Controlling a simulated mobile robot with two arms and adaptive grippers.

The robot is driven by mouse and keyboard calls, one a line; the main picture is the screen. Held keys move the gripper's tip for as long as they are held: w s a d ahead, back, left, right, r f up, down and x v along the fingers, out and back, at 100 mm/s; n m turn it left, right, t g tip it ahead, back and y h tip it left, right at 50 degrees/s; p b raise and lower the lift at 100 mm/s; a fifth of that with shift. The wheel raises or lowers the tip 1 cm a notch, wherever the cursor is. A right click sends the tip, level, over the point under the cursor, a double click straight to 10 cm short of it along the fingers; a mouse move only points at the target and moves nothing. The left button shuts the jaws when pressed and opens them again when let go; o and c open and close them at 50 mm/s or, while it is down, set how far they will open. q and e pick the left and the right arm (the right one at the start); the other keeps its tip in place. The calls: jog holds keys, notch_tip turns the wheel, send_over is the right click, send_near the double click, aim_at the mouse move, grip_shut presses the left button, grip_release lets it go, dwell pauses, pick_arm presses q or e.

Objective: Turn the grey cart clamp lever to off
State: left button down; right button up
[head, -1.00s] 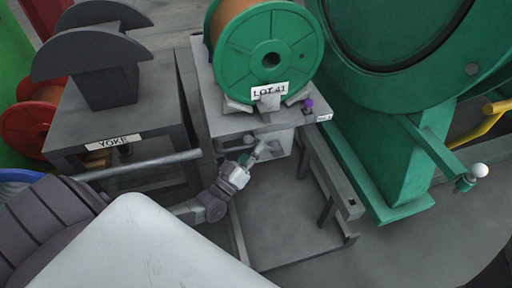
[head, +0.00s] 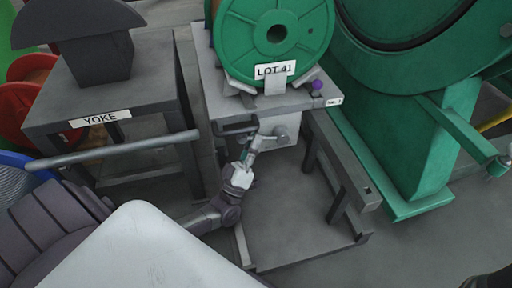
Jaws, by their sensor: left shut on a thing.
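The grey cart (head: 312,102) carries a green reel (head: 276,36) with a "LOT 41" label. Below its top, on the front, is a pale box with a round hub (head: 282,132). The short grey clamp lever (head: 268,140) runs left from this hub, roughly level and slightly down. My left gripper (head: 253,148) comes from below left and is shut on the lever's outer end. The fingers partly hide that end. Any on or off marking is too small to read. My right gripper is not in view.
A dark push handle (head: 236,125) sits just above left of my gripper. A table labelled "YOKE" (head: 100,118) with a grey bar (head: 120,151) stands left. A green machine (head: 410,150) stands right. A purple knob (head: 317,85) is on the cart top. The floor between the rails is clear.

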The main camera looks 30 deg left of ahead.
pick_arm(q)
jog(key=shift+f+n+t+y+b, duration=0.25)
jog(key=shift+f+n+y+b, duration=0.2)
jog(key=shift+n+y+b, duration=0.35)
jog(key=shift+f+n+t+y+b, duration=0.25)
jog(key=shift+f+n+y+b, duration=0.25)
jog(key=shift+n+y, duration=0.4)
jog(key=shift+r, duration=0.15)
jog(key=shift+s, duration=0.1)
jog(key=c, duration=1.5)
grip_release()
jog(key=s, duration=0.4)
jog(key=s+d, duration=0.1)
jog(key=s, duration=0.7)
jog(key=shift+s+d+f, duration=0.35)
jog(key=shift+d+f, duration=0.05)
